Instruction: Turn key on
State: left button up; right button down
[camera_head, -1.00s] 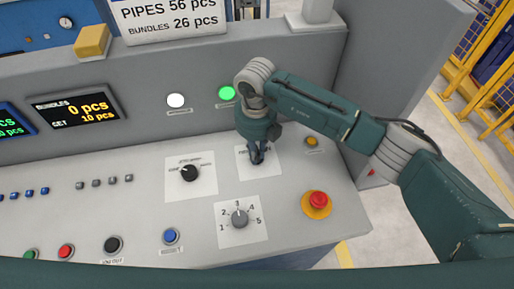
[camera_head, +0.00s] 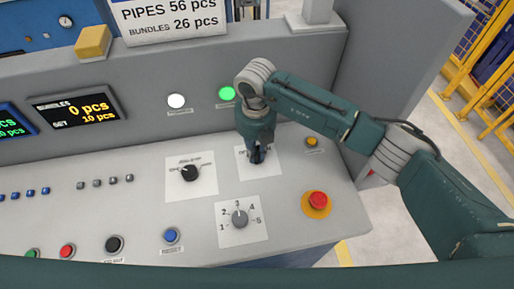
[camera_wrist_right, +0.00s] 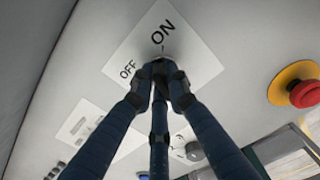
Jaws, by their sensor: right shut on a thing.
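My right gripper (camera_head: 257,156) reaches down onto the white OFF/ON label plate (camera_head: 271,163) on the grey control panel. In the right wrist view its fingers (camera_wrist_right: 160,75) come together over the middle of the label plate (camera_wrist_right: 195,70), just below the letters OFF and ON. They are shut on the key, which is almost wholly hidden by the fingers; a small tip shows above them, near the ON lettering. My left gripper is not in view.
A black selector knob (camera_head: 190,173) sits left of the gripper and a numbered dial (camera_head: 239,218) below it. A red emergency button (camera_head: 318,200) and a small yellow button (camera_head: 312,142) are to the right. A green lamp (camera_head: 227,93) glows on the upright panel behind.

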jog(key=m, duration=0.3)
jog(key=shift+w+d, duration=0.15)
jog(key=shift+d, duration=0.2)
jog(key=shift+m+p, duration=0.5)
jog(key=shift+m, duration=0.3)
jog(key=c, duration=2.1)
grip_release()
jog(key=shift+m, duration=0.4)
jog(key=o, duration=0.4)
jog(key=shift+d, duration=0.1)
jog(key=shift+s, duration=0.2)
jog(key=shift+a, duration=0.25)
